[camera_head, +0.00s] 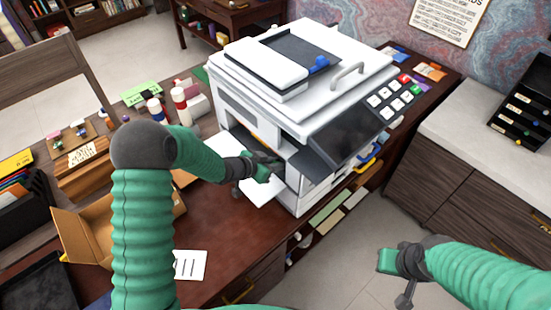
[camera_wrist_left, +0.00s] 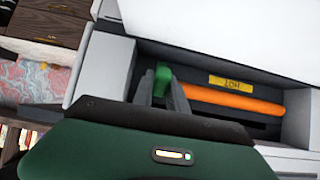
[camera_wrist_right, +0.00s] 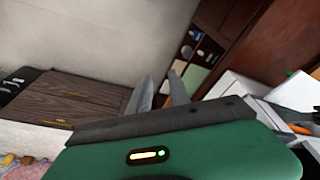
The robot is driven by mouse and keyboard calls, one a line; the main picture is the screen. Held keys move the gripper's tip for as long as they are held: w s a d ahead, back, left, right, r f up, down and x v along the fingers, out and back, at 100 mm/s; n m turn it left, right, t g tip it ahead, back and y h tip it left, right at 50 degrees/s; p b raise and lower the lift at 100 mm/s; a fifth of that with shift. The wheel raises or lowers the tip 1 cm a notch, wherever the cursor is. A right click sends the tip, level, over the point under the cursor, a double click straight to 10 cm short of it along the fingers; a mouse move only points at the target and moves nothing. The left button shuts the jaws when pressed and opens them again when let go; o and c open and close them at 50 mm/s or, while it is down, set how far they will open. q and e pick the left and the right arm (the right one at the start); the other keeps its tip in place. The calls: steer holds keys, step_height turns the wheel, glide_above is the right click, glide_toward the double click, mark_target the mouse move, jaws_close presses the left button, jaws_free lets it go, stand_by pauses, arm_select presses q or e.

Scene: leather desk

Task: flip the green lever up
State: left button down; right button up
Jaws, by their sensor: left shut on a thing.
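A white printer (camera_head: 300,75) stands on the dark desk with its front cavity open. My left gripper (camera_head: 268,170) reaches into that cavity. In the left wrist view, the green lever (camera_wrist_left: 162,80) sits at the left end of an orange roller (camera_wrist_left: 235,101). My left gripper's fingers (camera_wrist_left: 163,93) are shut on the lever, one on each side, and hide its lower part. My right gripper is held out over the floor, right of the desk; in the right wrist view its fingers (camera_wrist_right: 160,90) stand apart with nothing between them.
A yellow label (camera_wrist_left: 231,83) lies beside the roller, and the printer's walls closely frame the cavity. The printer's dark control panel (camera_head: 347,130) overhangs the opening. A cardboard box (camera_head: 85,235) and bottles (camera_head: 180,105) stand left on the desk. The floor (camera_head: 345,260) at right is clear.

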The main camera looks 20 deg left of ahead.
mark_target(272, 185)
stand_by(0.3)
